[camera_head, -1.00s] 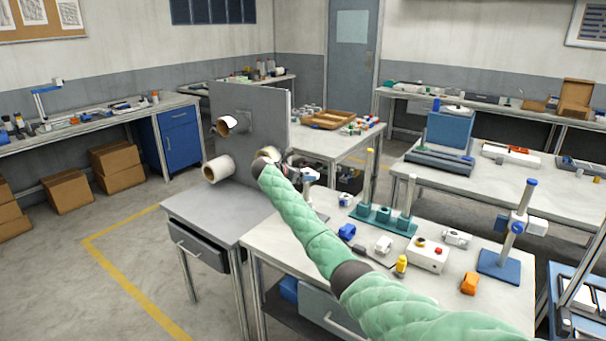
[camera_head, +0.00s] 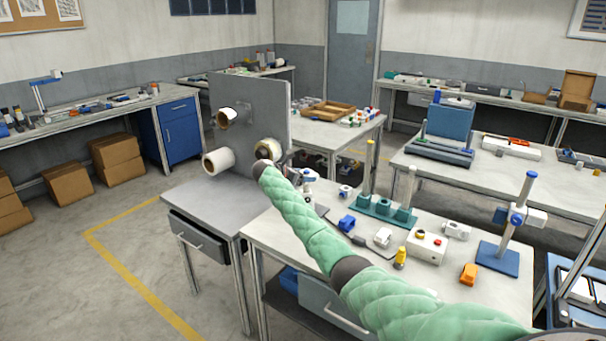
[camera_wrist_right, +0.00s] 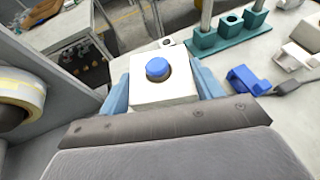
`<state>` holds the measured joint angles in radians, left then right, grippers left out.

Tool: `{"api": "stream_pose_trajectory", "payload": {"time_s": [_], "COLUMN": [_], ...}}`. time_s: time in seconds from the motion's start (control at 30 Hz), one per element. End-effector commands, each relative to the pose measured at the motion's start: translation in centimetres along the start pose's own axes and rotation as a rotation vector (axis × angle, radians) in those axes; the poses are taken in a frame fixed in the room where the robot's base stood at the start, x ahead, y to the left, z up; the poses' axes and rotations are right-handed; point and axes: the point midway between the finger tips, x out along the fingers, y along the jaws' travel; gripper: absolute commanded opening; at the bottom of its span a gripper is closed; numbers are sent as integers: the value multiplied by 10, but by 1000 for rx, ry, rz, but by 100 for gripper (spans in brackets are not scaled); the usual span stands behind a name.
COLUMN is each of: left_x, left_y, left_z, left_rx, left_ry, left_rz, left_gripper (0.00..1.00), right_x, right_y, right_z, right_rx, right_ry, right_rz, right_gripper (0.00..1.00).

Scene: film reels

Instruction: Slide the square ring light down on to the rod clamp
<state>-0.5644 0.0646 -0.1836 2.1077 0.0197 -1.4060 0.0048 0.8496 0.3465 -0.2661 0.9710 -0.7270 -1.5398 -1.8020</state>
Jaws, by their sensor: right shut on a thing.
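My right gripper (camera_wrist_right: 168,88) is shut on the square ring light (camera_wrist_right: 145,94), a white square block between its blue fingers in the right wrist view. A round blue end shows inside the block's opening, with a dark gap around it. In the head view the right gripper (camera_head: 296,172) is small at the end of my green-sleeved arm, over the bench's left end. The part below the ring light is hidden, so I cannot tell how far down it sits. A blue-based stand (camera_head: 499,259) at the right carries a rod with a blue and white clamp (camera_head: 517,218). My left gripper is out of view.
A grey upright panel (camera_head: 250,105) with film rolls (camera_head: 218,160) stands just left of the gripper. A teal block with posts (camera_head: 384,209), a blue part (camera_head: 347,223), a white control box (camera_head: 427,246) and an orange part (camera_head: 468,274) lie on the bench.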

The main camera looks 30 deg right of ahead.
Motion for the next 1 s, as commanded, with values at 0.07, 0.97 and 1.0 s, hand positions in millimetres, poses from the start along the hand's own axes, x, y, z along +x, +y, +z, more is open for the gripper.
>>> {"api": "stream_pose_trajectory", "payload": {"time_s": [0.07,0.97,1.0], "left_x": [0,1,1], "left_y": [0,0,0], "left_z": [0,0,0], "left_rx": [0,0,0], "left_ry": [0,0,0], "left_rz": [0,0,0], "left_gripper": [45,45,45], "right_x": [0,8,9], "right_y": [0,0,0], "right_z": [-1,-21,-22], "right_rx": [0,-1,0], "right_ry": [0,0,0], "right_rz": [0,0,0], "right_gripper": [38,38,38]}}
